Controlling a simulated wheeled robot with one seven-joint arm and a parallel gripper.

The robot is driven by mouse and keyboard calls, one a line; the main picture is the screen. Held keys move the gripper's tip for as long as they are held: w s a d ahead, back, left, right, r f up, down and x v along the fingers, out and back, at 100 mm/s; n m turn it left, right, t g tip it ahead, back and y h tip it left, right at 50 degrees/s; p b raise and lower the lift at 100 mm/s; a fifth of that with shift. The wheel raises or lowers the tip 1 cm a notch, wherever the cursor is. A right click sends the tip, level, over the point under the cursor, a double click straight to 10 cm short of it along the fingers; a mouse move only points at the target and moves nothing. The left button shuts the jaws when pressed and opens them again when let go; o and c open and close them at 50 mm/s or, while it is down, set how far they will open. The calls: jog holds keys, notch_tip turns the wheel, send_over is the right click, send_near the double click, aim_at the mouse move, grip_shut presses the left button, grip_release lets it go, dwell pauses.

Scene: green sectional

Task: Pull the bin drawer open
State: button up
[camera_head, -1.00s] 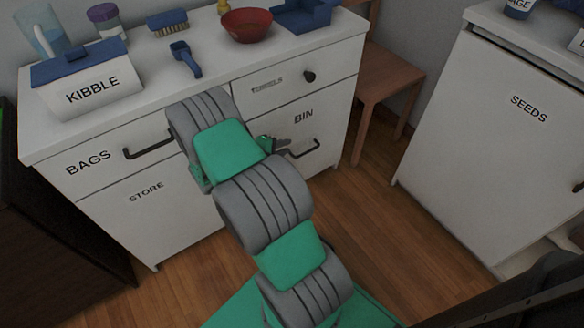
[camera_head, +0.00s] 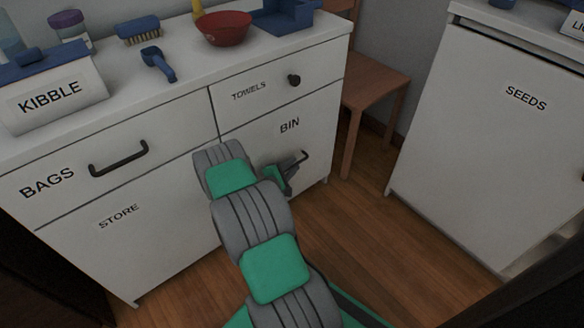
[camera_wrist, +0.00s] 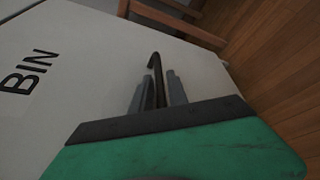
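The bin drawer (camera_head: 262,135) is the white front marked BIN at the right of the cabinet, under the towels drawer. It looks flush with the cabinet. Its dark bar handle (camera_head: 305,156) stands out at the right; the wrist view shows the handle (camera_wrist: 157,75) end-on. My gripper (camera_head: 293,165) is at this handle. In the wrist view, the two grey fingers of my gripper (camera_wrist: 158,88) lie close on either side of the bar, with little gap, and appear shut on it. My arm hides the lower left of the bin front.
The store front (camera_head: 125,245) and bags drawer (camera_head: 90,170) are at the left. A wooden chair (camera_head: 372,85) stands right of the cabinet, and a seeds cabinet (camera_head: 490,140) further right. Wooden floor (camera_head: 350,220) lies clear between them.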

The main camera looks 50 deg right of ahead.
jog(key=shift+c, duration=0.4)
grip_shut()
dwell(0.9)
